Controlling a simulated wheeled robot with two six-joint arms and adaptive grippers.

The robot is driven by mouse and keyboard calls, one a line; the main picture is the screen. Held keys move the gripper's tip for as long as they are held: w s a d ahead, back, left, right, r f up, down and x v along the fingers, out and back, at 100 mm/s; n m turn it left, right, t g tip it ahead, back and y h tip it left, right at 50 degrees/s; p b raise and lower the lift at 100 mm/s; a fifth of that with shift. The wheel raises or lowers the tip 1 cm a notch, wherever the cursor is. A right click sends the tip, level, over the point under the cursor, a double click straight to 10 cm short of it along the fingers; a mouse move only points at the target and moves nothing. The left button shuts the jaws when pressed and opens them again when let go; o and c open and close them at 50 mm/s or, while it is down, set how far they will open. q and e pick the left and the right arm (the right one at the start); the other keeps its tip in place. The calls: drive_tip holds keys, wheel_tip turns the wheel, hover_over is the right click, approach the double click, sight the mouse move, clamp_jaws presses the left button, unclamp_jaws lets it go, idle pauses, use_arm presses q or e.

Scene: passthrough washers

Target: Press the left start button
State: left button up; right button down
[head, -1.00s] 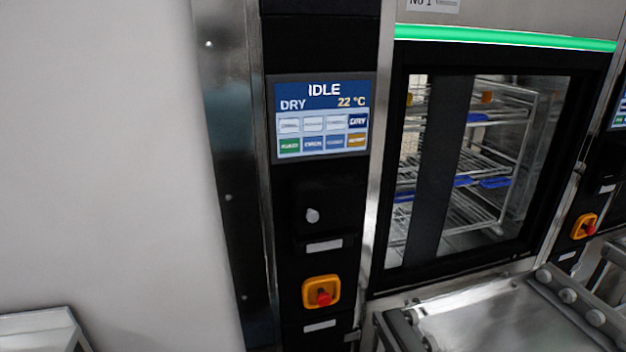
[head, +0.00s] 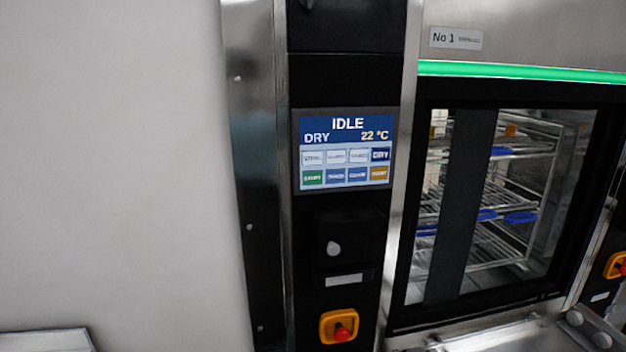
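The left washer's control panel screen (head: 347,150) is in the head view, a little right of the middle, on a black column. It reads IDLE, DRY and 22 °C. Below the text are two rows of touch buttons. The green button (head: 312,177) is at the lower left of the screen; its small label is hard to read, perhaps START. An orange button (head: 379,173) is at the lower right. Neither of my grippers is in view.
Below the screen are a grey knob (head: 333,248) and a red emergency stop (head: 341,331) on a yellow base. Right of the column is the washer's glass door (head: 540,240), with wire racks inside, under a green light strip (head: 520,72). A plain pale wall (head: 120,170) fills the left.

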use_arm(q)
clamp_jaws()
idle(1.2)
